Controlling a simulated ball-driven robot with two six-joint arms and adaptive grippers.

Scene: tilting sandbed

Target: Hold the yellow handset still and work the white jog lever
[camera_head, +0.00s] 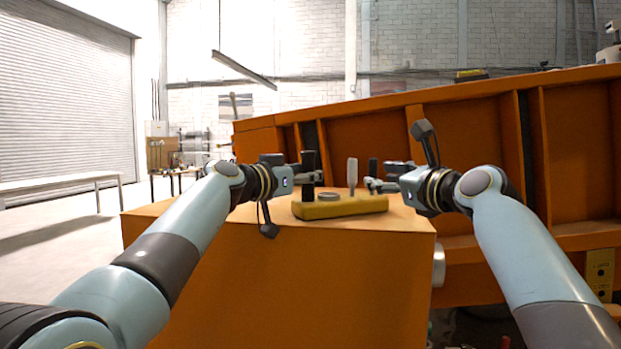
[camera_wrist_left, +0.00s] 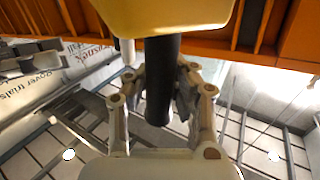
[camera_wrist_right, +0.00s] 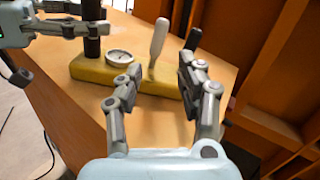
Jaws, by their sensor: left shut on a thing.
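The yellow handset (camera_head: 340,207) lies on the top of an orange block. It carries a black post at its left (camera_head: 309,165), a round dial, the white jog lever (camera_head: 352,175) standing upright, and a shorter black lever at its right end. My left gripper (camera_head: 308,172) is shut on the black post, which shows between its fingers in the left wrist view (camera_wrist_left: 161,85). My right gripper (camera_head: 374,184) is open and empty at the handset's right end. In the right wrist view the white lever (camera_wrist_right: 159,40) stands beyond the gap between its fingers, apart from them.
The orange block (camera_head: 290,285) has clear top surface around the handset. A large orange ribbed sandbed wall (camera_head: 460,128) rises close behind and to the right of my right arm. A bench (camera_head: 62,186) stands far off at left.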

